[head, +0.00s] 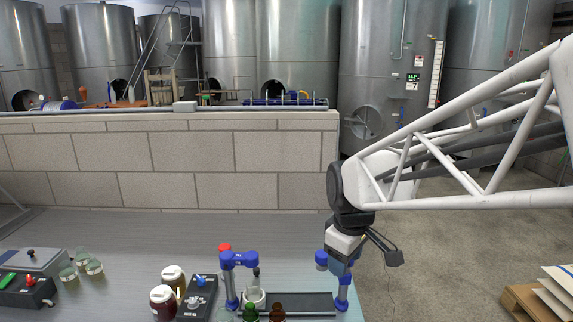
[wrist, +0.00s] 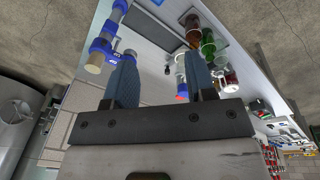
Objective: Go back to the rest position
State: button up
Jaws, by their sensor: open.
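My gripper (head: 338,266) hangs at the end of my arm, pointing down over the right end of the metal table (head: 160,235) in the head view. It is close to the right post of a blue-jointed stand (head: 343,290); I cannot tell whether they touch. In the wrist view the two dark blue fingers of my gripper (wrist: 161,75) are spread apart, with nothing held between them. The fingertips are hard to make out in the head view.
A dark tray (head: 305,303), a green bottle (head: 250,312), a brown bottle (head: 277,312) and a white cup (head: 256,296) stand near the blue stand. Jars (head: 163,302) are further left. A block wall (head: 190,160) rises behind the table. Open floor (head: 440,260) lies to the right.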

jog(key=s+d+m, duration=0.3)
jog(key=s+m, duration=0.2)
jog(key=s, duration=0.4)
jog(key=s+d+m+t, duration=0.1)
jog(key=s+d+m, duration=0.2)
jog(key=s, duration=0.6)
jog(key=shift+s+d+f+m, duration=0.25)
jog(key=shift+f+m, duration=0.15)
jog(key=shift+m, duration=0.6)
dwell(1.4)
